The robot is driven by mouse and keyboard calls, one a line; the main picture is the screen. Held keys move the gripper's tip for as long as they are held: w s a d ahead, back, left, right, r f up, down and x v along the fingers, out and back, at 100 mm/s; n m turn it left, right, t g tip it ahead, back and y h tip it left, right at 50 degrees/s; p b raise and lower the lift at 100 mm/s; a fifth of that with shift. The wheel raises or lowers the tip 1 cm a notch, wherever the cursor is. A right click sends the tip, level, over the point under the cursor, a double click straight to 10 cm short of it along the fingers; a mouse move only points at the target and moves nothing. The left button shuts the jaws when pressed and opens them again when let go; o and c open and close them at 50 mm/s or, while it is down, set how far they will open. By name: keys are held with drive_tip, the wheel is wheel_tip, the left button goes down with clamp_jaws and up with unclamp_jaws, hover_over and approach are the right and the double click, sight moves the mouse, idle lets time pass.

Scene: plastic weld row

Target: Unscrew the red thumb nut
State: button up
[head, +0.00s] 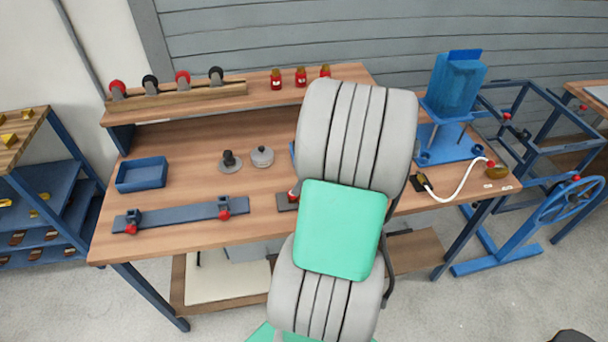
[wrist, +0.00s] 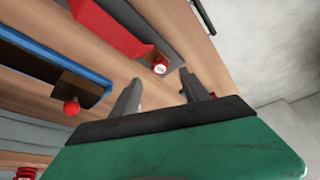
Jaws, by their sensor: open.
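My gripper (wrist: 162,92) is open and empty in the wrist view, its two grey fingers spread above the bench. A small red round piece with a pale end face (wrist: 160,69), which looks like the red thumb nut, shows just beyond the fingertips, roughly in line with the gap and apart from both. It sits by the end of a larger red body (wrist: 112,28) on a dark grey base. In the head view, my arm hides the gripper and much of this spot; a dark base plate (head: 286,203) with a bit of red shows at its left edge.
The wooden bench (head: 185,185) also holds a blue bar with red knobs (head: 180,215), a blue tray (head: 142,174) and a blue press (head: 455,90). A red ball knob (wrist: 71,107) hangs at the left in the wrist view.

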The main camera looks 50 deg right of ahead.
drive_tip(key=x, duration=0.6)
drive_tip(key=shift+s, duration=0.1)
drive_tip(key=shift+c, duration=0.3)
